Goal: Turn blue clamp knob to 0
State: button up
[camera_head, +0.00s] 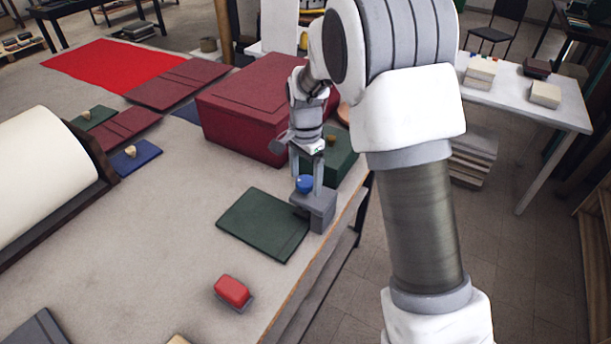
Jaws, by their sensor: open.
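The blue clamp knob (304,183) sits on top of a grey clamp block (320,208) at the table's right edge. My gripper (306,186) points down at the knob, with its two fingers apart on either side of it. The fingers look level with the knob; I cannot tell whether they touch it. Any marks or numbers around the knob are too small or hidden to read. A dark green cover (262,224) lies flat on the table just left of the clamp.
A large dark red box (250,105) stands behind my gripper, with a green box (340,155) beside it. A red block (232,291) lies in front. A white roll (40,170) is at the left. The table (170,240) is clear between the roll and green cover.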

jog(key=c, duration=1.3)
jog(key=shift+c, duration=0.2)
jog(key=shift+n, duration=0.4)
jog(key=n, duration=0.4)
jog(key=shift+n+b, duration=0.4)
jog(key=n, duration=1)
jog(key=shift+n, duration=0.4)
jog(key=n, duration=0.4)
jog(key=shift+n+p, duration=0.3)
jog(key=shift+n, duration=0.1)
